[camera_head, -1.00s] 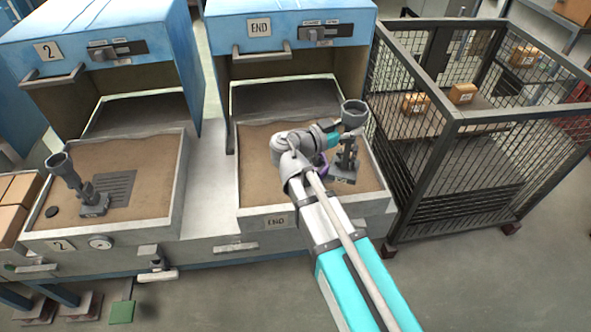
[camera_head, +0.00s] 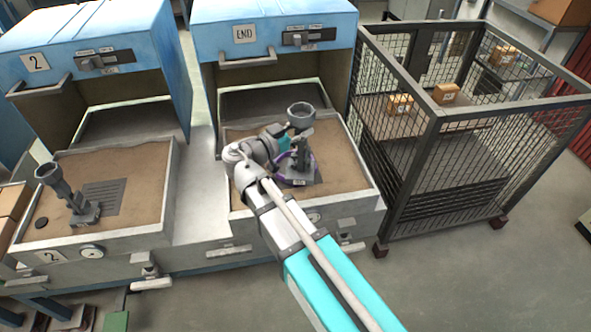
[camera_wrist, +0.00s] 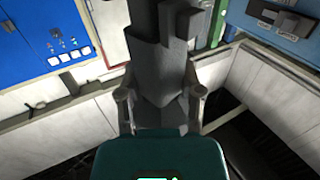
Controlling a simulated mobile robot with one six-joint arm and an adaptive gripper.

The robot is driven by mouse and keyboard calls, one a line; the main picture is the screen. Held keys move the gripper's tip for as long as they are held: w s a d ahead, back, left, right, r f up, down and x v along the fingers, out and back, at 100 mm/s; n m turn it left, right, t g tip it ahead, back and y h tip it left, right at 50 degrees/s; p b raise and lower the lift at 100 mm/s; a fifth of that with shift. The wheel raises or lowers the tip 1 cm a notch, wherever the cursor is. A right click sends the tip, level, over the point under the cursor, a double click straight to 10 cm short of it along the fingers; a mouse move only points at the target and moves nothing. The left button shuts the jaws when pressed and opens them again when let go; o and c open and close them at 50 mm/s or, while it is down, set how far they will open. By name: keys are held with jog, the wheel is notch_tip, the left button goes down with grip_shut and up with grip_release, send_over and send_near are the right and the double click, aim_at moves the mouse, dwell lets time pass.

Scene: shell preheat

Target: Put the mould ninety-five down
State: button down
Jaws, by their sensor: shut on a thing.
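A dark grey mould (camera_head: 304,150) with a round cup on top and a flat base is over the sand bed (camera_head: 242,190) marked END. It stands about upright; whether its base touches the sand I cannot tell. My gripper (camera_head: 290,150) reaches it from the left and is shut on it. In the wrist view the mould (camera_wrist: 162,60) fills the middle between my two fingers (camera_wrist: 162,95). Its number is not readable. A second, similar mould (camera_head: 75,200) leans on the left sand bed (camera_head: 140,185), marked 2.
Blue hooded units (camera_head: 270,20) stand behind both beds. A dark mesh cage (camera_head: 440,150) with small boxes stands close on the right. The END bed's left part shows bare sand.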

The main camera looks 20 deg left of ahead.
jog(key=shift+w, duration=0.2)
jog(key=w+a+f+m+h+b, duration=0.1)
jog(key=w+a, duration=0.5)
jog(key=w, duration=0.6)
jog(key=shift+w+a+f+g+b, duration=0.15)
jog(key=shift+w+f+g+b, duration=0.1)
jog(key=shift+f+g+b, duration=0.2)
jog(key=shift+f, duration=0.1)
notch_tip(320, 180, down, 6)
jog(key=b, duration=0.6)
jog(key=shift+f, duration=0.15)
jog(key=shift+f+b, duration=1.8)
jog(key=shift+b, duration=0.25)
jog(key=shift+f+b, duration=0.3)
jog(key=shift+c, duration=1.3)
grip_release()
